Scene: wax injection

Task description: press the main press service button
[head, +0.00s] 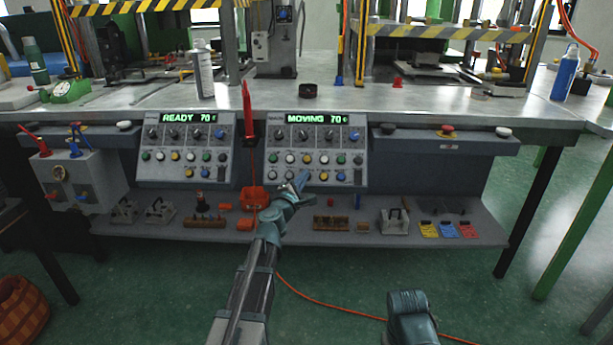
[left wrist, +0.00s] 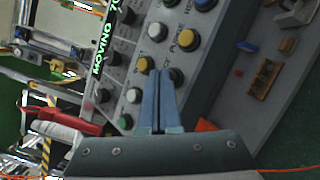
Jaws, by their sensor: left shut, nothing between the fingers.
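The right control panel (head: 315,135), whose display reads MOVING 70, hangs under the bench front. It carries rows of knobs and coloured buttons. My left gripper (head: 304,177) is in front of its lower part, blue fingers shut and empty. A yellow button (left wrist: 187,40) is farther up. The labels are too small to read surely.
The left panel (head: 184,150) reads READY 70. A red pointed tool (head: 247,110) stands between the panels, above an orange bin (head: 252,198). A lower shelf (head: 375,232) holds small blocks and tools. An orange cable (head: 345,313) crosses the green floor.

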